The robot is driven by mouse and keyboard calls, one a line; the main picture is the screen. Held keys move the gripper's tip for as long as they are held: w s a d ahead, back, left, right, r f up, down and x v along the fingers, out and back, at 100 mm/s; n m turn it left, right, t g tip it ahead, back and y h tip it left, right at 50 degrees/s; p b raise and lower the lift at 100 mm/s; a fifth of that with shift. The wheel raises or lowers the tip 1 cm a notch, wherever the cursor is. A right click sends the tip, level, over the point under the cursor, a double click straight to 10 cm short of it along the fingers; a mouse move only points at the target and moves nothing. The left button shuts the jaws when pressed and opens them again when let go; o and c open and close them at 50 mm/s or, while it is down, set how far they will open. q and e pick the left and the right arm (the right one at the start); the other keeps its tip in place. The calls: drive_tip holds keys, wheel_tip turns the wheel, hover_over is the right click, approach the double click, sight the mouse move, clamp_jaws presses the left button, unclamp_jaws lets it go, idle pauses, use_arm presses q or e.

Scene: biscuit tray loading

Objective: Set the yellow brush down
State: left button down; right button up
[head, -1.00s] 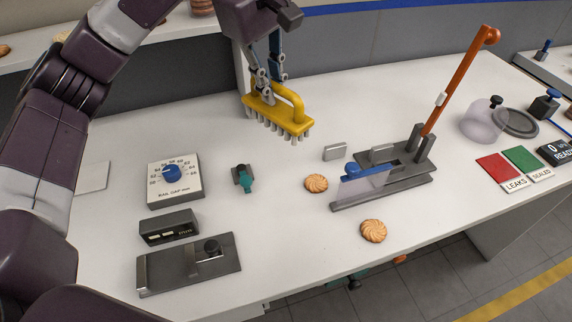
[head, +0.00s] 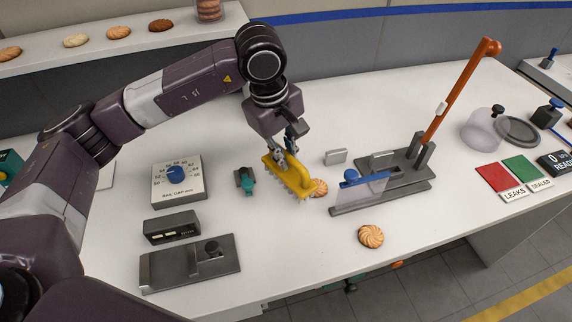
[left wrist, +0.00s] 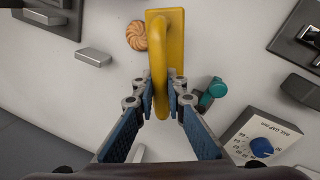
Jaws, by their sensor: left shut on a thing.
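The yellow brush (head: 296,181) is in my left gripper (head: 285,157), which is shut on its arched handle. In the head view it is at the middle of the white worktop (head: 285,240), bristles down. It covers part of a swirled biscuit (head: 320,188). I cannot tell whether the bristles touch the worktop. In the left wrist view the brush handle (left wrist: 157,60) runs between the two fingers (left wrist: 160,104), and the biscuit (left wrist: 136,36) lies beside it. My right gripper is not in view.
A teal-tipped part (head: 248,184) and the dial box (head: 180,178) lie left of the brush. The sealer with an orange lever (head: 455,95) stands to the right, a small metal block (head: 336,157) before it. Another biscuit (head: 371,236) lies nearer the front edge.

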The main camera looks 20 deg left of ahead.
use_arm(q)
wheel_tip(320, 180, down, 4)
drive_tip(key=shift+f+p, duration=0.1)
drive_tip(key=shift+p, duration=0.4)
drive_tip(key=shift+f+b, duration=0.15)
drive_tip(key=shift+b, duration=0.15)
drive_tip(key=c, duration=2)
unclamp_jaws()
drive_tip(key=shift+o, duration=0.2)
